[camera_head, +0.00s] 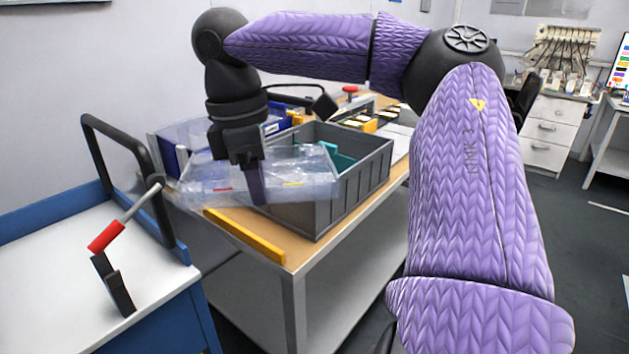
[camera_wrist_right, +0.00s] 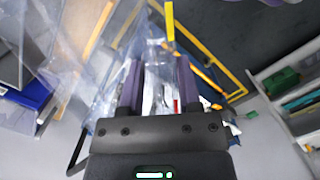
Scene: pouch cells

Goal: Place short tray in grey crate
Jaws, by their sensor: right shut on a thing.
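The short tray (camera_head: 205,185) is a clear, see-through plastic tray. My right gripper (camera_head: 257,190) is shut on it and holds it in the air, in front of and partly over the left side of the grey crate. The tray also shows in the right wrist view (camera_wrist_right: 150,50), blurred between and beside the fingers. The grey crate (camera_head: 345,195) stands open on the wooden-topped table, with a teal thing (camera_head: 338,157) inside. The tray and arm hide the crate's left part. My left gripper is not in view.
A blue bin (camera_head: 180,140) stands behind the tray at the left of the table (camera_head: 395,170). A yellow strip (camera_head: 243,238) lies along the table's front edge. A blue-edged cart (camera_head: 60,290) with a black handle and a red-handled clamp (camera_head: 105,237) stands at the left.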

